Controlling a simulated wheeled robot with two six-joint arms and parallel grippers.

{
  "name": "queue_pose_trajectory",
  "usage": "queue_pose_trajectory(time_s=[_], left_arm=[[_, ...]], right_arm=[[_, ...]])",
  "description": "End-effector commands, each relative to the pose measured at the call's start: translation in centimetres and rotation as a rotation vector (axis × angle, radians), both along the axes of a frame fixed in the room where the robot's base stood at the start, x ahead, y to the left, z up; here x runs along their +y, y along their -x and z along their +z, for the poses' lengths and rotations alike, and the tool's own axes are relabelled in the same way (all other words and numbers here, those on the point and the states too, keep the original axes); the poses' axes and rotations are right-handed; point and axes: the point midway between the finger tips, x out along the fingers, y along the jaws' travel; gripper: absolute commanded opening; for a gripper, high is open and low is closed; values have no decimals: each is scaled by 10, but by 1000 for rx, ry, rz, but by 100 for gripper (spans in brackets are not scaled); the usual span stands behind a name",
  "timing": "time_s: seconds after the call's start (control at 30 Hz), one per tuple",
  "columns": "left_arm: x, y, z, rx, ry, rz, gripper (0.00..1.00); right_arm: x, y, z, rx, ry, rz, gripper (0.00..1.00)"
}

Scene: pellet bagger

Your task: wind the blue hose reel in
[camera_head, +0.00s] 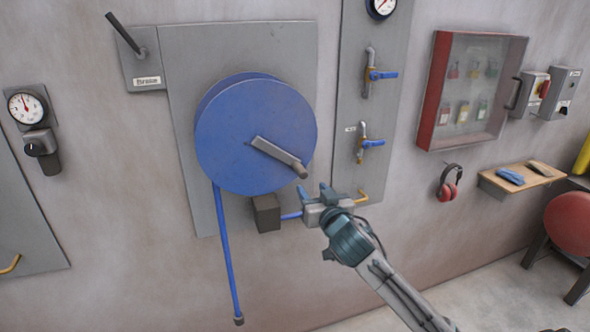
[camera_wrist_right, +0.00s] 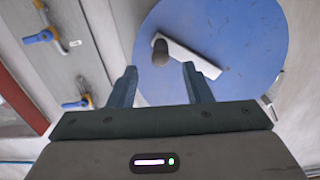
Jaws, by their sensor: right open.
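The blue hose reel (camera_head: 235,135) is a round drum on a grey wall panel. Its crank arm (camera_head: 272,151) runs from the middle toward the lower right and ends in a grey-brown knob (camera_head: 300,170). Blue hose (camera_head: 227,250) hangs from the reel's left side to an end fitting low on the wall. My right gripper (camera_head: 314,191) is open and empty, just below and right of the knob. In the right wrist view the knob (camera_wrist_right: 160,52) shows ahead, between the two fingertips and beyond them, apparently apart from both. My left gripper is not in view.
A grey box (camera_head: 266,213) sits under the reel. A panel with blue-handled valves (camera_head: 382,75) stands right of it, then a red-sided glass cabinet (camera_head: 470,90), red ear defenders (camera_head: 449,183) and a small shelf (camera_head: 520,178). A lever (camera_head: 126,35) is at the upper left.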

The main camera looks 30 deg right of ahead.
Motion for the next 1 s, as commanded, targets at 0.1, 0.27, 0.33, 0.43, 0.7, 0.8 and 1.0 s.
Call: queue_pose_trajectory(time_s=[0.1, 0.27, 0.33, 0.43, 0.7, 0.8, 1.0], left_arm=[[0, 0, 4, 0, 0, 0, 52], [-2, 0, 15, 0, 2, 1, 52], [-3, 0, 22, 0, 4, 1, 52], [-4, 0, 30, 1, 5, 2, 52], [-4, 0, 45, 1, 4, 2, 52], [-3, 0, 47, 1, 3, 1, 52], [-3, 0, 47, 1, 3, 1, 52]], right_arm=[[1, -2, 12, -19, -4, 3, 45], [-4, -23, 14, -17, -6, 2, 45], [-7, -37, 15, -17, -7, 1, 45], [-12, -56, 14, -15, -7, 1, 45], [-21, -93, 12, -15, -3, 2, 45], [-22, -99, 11, -16, -3, 3, 45], [-23, -102, 9, -15, -3, 3, 45]])
